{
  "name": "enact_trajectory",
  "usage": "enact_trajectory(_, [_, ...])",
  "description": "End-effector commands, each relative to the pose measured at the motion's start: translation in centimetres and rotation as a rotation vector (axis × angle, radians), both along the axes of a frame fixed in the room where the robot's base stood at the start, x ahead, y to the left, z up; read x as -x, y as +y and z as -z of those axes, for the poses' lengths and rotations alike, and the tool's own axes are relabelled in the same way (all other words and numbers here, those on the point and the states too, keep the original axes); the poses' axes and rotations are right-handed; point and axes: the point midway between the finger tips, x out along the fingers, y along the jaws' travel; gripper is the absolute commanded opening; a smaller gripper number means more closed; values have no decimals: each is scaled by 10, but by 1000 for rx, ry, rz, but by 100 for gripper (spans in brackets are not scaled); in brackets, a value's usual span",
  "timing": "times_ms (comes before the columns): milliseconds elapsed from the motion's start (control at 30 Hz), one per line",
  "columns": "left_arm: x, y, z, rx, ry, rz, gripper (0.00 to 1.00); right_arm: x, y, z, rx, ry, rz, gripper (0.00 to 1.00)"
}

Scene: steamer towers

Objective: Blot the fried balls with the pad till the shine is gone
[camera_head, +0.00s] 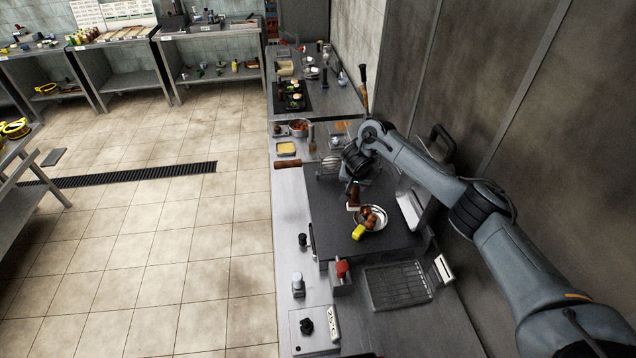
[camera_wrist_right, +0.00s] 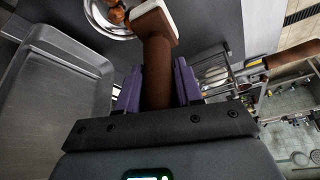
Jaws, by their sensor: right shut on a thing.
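A shiny metal bowl (camera_head: 384,221) with several brown fried balls (camera_head: 371,217) stands on the dark worktop. The bowl's rim (camera_wrist_right: 95,20) and some balls (camera_wrist_right: 116,12) show at the top of the right wrist view. My right gripper (camera_head: 355,187) is shut on the brown handle (camera_wrist_right: 157,75) of the pad (camera_wrist_right: 152,22), which has a pale edge. In the head view the pad (camera_head: 353,207) is at the bowl's left edge; I cannot tell whether it touches the balls. Any shine on the balls is too small to judge. My left gripper is not in view.
A yellow object (camera_head: 358,232) sits against the bowl's near left side. A wire rack (camera_head: 398,285) lies nearer, and a red-topped item (camera_head: 342,268) stands left of it. A grey tray (camera_wrist_right: 50,85) fills the left of the wrist view. A wall closes the right side.

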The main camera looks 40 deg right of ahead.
Motion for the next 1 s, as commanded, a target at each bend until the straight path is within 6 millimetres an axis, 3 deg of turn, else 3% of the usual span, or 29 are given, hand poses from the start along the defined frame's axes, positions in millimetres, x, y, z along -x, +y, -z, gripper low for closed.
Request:
enact_trajectory(100, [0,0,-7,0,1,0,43,20,-29,0,1,1,58,0])
enact_trajectory(333, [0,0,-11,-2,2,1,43,40,-57,-1,0,-1,113,0])
enact_trajectory(1000, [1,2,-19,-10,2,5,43,42,-60,-2,-10,5,133,0])
